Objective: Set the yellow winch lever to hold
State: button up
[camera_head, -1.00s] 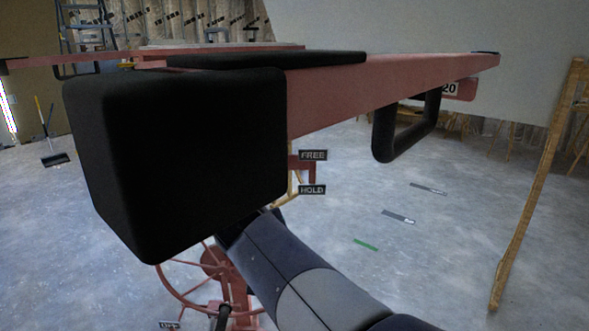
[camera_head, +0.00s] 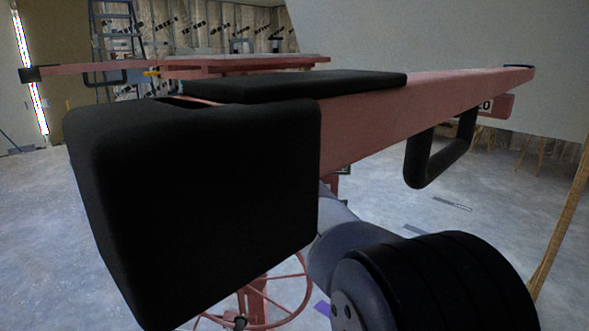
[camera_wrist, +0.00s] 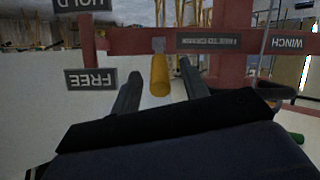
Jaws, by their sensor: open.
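The yellow winch lever (camera_wrist: 160,76) is in the wrist view, which is upside down. It hangs from a pivot on the red crossbar (camera_wrist: 129,40), its end level with the FREE sign (camera_wrist: 91,81). The HOLD sign (camera_wrist: 84,4) is cut off at the top edge. My gripper (camera_wrist: 160,78) is open, with one dark finger on each side of the lever; I see a gap on both sides. In the head view, the lever and my gripper are hidden behind a black block and my arm.
In the head view, the large black block (camera_head: 190,205) and red beam (camera_head: 410,112) fill the near space. A black loop handle (camera_head: 440,150) hangs under the beam. A red spoked wheel (camera_head: 300,290) is low down. A WINCH label (camera_wrist: 290,43) is on the red frame.

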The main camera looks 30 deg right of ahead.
jog(key=shift+w+d, duration=0.3)
jog(key=shift+w, duration=0.2)
jog(key=shift+w+d, duration=0.25)
jog(key=shift+w, duration=0.2)
jog(key=shift+w+d+f+p, duration=0.25)
jog(key=shift+w+p, duration=0.05)
jog(key=shift+w, duration=0.25)
grip_shut()
